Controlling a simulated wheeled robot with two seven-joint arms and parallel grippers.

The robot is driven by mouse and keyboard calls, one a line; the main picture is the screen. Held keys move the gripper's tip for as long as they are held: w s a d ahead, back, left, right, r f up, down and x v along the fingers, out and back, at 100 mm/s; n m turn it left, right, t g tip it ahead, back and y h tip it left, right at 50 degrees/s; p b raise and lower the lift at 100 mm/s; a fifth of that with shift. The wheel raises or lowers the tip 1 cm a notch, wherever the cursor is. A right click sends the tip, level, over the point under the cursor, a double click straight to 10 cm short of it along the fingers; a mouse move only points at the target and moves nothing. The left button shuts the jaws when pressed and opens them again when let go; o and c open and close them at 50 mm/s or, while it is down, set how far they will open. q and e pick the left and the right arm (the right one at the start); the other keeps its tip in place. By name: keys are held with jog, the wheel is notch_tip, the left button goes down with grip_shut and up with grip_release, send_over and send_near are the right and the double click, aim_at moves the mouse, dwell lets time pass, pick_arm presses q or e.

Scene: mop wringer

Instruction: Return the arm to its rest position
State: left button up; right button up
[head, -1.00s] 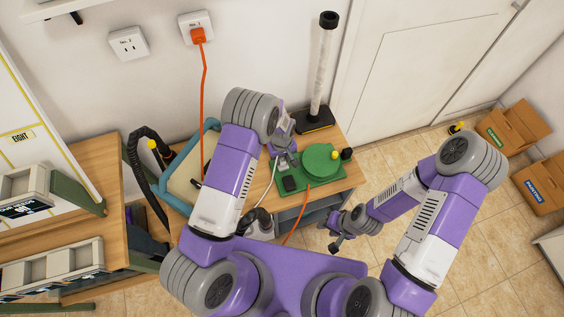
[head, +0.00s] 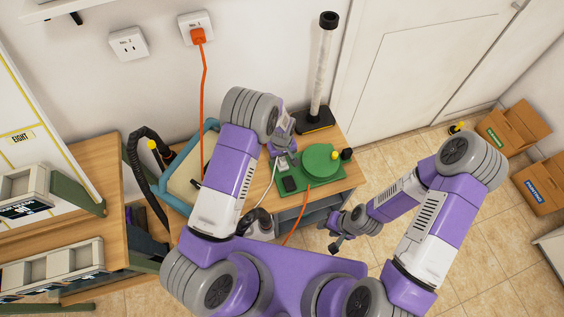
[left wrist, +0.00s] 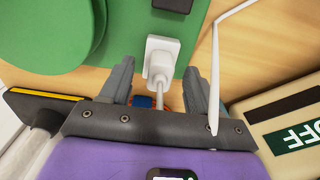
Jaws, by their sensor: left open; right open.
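My left gripper (head: 281,147) is open over the wooden table, by the far left part of the green board. In the left wrist view its open fingers (left wrist: 157,75) point toward a white plug (left wrist: 162,52) standing at the edge of the green board (left wrist: 120,35). The plug is ahead of the gap between the fingertips, apart from both. A white cord (left wrist: 215,75) runs beside the right finger. My right gripper (head: 340,228) is open and empty, low over the floor to the right of the table.
A round green lid (head: 319,158) sits on the board. A clear tube on a black base (head: 316,122) stands behind it. An orange cord (head: 204,100) hangs from the wall socket. A blue-rimmed container (head: 186,188) is left of my left arm.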

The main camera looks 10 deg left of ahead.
pick_arm(q)
notch_tip(320, 180, up, 7)
jog(key=shift+f+p, duration=0.1)
jog(key=shift+p, duration=0.55)
